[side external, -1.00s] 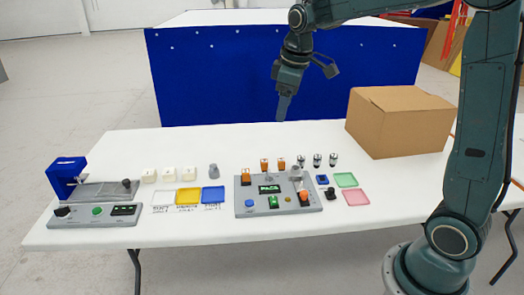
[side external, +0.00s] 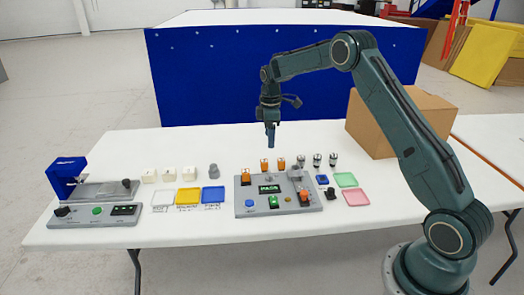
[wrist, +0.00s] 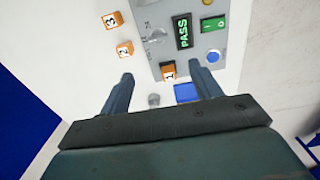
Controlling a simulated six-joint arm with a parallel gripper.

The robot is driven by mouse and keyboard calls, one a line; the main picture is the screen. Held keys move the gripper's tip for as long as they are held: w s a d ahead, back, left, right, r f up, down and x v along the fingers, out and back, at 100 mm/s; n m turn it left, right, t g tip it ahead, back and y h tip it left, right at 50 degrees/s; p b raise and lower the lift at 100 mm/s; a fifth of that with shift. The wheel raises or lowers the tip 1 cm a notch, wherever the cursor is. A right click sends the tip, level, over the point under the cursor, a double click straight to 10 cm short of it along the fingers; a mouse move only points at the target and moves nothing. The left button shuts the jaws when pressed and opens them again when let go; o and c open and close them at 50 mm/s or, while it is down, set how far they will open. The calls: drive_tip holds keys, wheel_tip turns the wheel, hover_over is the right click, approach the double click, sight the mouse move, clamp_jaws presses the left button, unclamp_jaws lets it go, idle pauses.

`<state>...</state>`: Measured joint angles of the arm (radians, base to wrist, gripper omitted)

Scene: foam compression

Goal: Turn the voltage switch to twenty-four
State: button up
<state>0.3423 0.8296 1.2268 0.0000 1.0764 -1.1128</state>
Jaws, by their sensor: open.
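The grey test panel (side external: 240,207) stands mid-table with a green display reading PASS (side external: 269,189), a blue button (side external: 250,203) and a green switch (side external: 273,202). In the wrist view the panel (wrist: 154,52) shows at the top, with a small silver switch (wrist: 156,36) beside the PASS display (wrist: 183,31). I cannot read the switch markings, so cannot tell which setting it has. My gripper (side external: 270,147) hangs above and behind the panel, apart from it.
Orange blocks (side external: 265,163) and several silver-and-black cylinders (side external: 317,160) stand behind the panel. A second grey device (side external: 92,213) with a black knob is at left, near white, yellow and blue trays (side external: 188,197). A cardboard box (side external: 366,128) stands back right.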

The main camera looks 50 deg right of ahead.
sight(269, 173)
drive_tip(key=shift+w+d+f, duration=0.15)
drive_tip(key=shift+d+f, duration=0.1)
drive_tip(key=shift+f, duration=0.3)
drive_tip(key=shift+f, duration=0.1)
wheel_tip(269, 173, down, 14)
drive_tip(key=shift+r, duration=0.2)
idle(0.4)
drive_tip(key=c, duration=1)
